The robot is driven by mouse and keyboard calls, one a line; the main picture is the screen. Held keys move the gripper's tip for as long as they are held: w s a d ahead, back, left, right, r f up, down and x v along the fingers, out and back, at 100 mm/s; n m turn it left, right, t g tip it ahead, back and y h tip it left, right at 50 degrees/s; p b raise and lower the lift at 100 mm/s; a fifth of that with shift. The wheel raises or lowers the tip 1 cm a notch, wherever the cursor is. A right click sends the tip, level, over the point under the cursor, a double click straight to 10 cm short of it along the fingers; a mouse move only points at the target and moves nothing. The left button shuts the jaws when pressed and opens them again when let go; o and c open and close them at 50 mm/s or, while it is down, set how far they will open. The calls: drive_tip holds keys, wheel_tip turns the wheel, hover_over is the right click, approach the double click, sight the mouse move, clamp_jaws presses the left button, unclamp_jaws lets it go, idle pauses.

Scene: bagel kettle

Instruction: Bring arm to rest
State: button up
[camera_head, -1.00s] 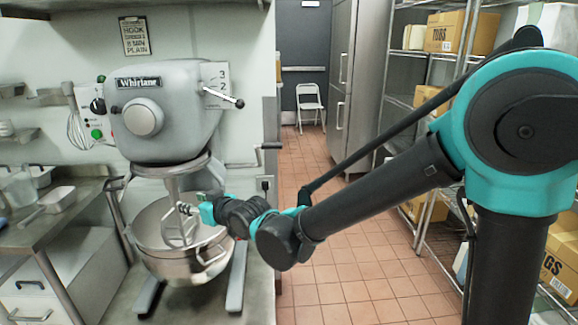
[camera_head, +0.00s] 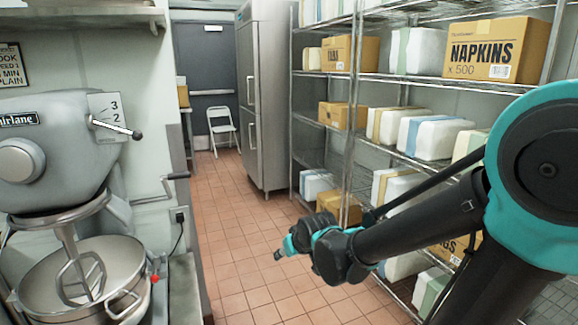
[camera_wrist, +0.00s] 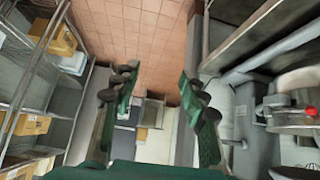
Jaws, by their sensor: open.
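My gripper (camera_head: 281,250) is at the end of my teal and black arm, out over the tiled floor in the head view. In the wrist view my gripper (camera_wrist: 157,88) shows its two green fingers wide apart with nothing between them. The grey mixer (camera_head: 50,150) stands at the left with its steel bowl (camera_head: 128,262) below and a beater in the bowl. My gripper is to the right of the bowl and apart from it.
Wire shelving (camera_head: 352,110) with boxes and wrapped packs runs along the right, close behind my arm. A steel fridge (camera_head: 262,110) and a white folding chair (camera_head: 221,128) stand at the back. The tiled floor (camera_head: 225,215) between mixer and shelving is clear.

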drive_tip(key=s+d+f+m, duration=0.1)
drive_tip(key=s+d, duration=0.1)
drive_tip(key=d, duration=0.2)
drive_tip(key=s+d+f+m+g+h, duration=0.1)
drive_tip(key=s+d+f, duration=0.1)
drive_tip(key=d, duration=0.3)
drive_tip(key=s+d+f+m+h, duration=0.1)
drive_tip(key=s+d, duration=0.1)
drive_tip(key=d, duration=0.2)
drive_tip(key=shift+s+d+f, duration=0.2)
drive_tip(key=shift+s+f, duration=0.05)
drive_tip(key=shift+f, duration=0.05)
drive_tip(key=s+d+f, duration=0.1)
drive_tip(key=s+d, duration=0.1)
drive_tip(key=s+d+f+m+g+h, duration=0.1)
drive_tip(key=s+d, duration=0.1)
drive_tip(key=s+d+f+m+g, duration=0.1)
drive_tip(key=s+d, duration=0.1)
drive_tip(key=shift+s, duration=0.35)
drive_tip(key=shift+c, duration=0.2)
